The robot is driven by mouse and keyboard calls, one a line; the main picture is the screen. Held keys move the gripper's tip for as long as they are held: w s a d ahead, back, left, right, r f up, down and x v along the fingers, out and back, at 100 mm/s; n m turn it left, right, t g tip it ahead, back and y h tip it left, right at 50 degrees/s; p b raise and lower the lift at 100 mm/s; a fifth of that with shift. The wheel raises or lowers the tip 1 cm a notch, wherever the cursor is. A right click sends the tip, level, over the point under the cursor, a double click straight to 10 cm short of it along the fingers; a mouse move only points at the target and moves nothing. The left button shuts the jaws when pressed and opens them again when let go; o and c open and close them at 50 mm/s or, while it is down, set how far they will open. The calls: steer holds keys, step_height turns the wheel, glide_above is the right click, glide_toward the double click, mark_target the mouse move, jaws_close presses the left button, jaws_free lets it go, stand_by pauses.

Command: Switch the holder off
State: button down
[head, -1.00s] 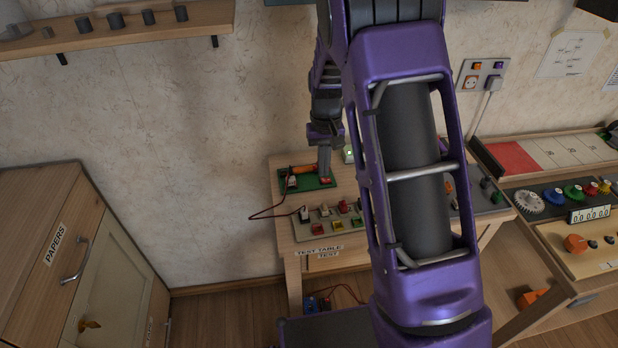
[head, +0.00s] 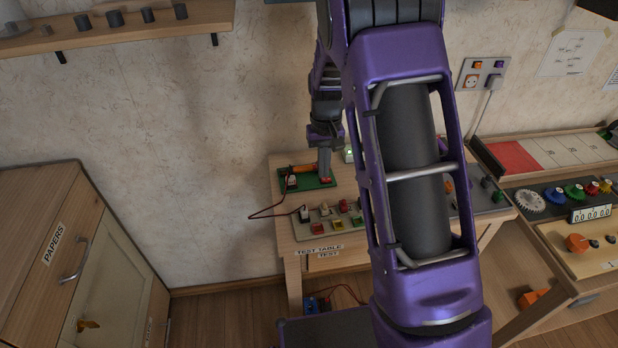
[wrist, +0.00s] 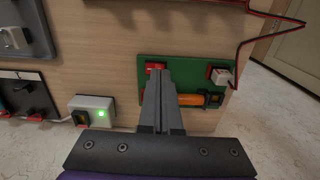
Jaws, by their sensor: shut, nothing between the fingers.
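The holder is a green board (head: 297,186) on the table, with an orange cylinder (wrist: 188,99) lying across it and a red switch (wrist: 155,66) near one edge. A white plug-like piece (wrist: 222,76) with a dark red wire sits at its other end. My gripper (wrist: 159,73) is shut and empty, pointing down, with its fingertips right at the red switch. I cannot tell whether they touch it. The fingers hide part of the switch and part of the cylinder. In the head view my gripper (head: 324,178) is over the right end of the board.
A white box (wrist: 92,110) with a lit green light stands beside the board. A grey panel (head: 307,232) with several coloured switches lies in front of it on the test table (head: 290,248). The dark red wire (head: 262,216) loops past the table's left edge.

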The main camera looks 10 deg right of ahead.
steer(key=shift+f+b, duration=0.3)
steer(key=shift+f, duration=0.25)
steer(key=shift+r, duration=0.1)
steer(key=shift+r+p, duration=2.55)
steer(key=shift+r, duration=0.9)
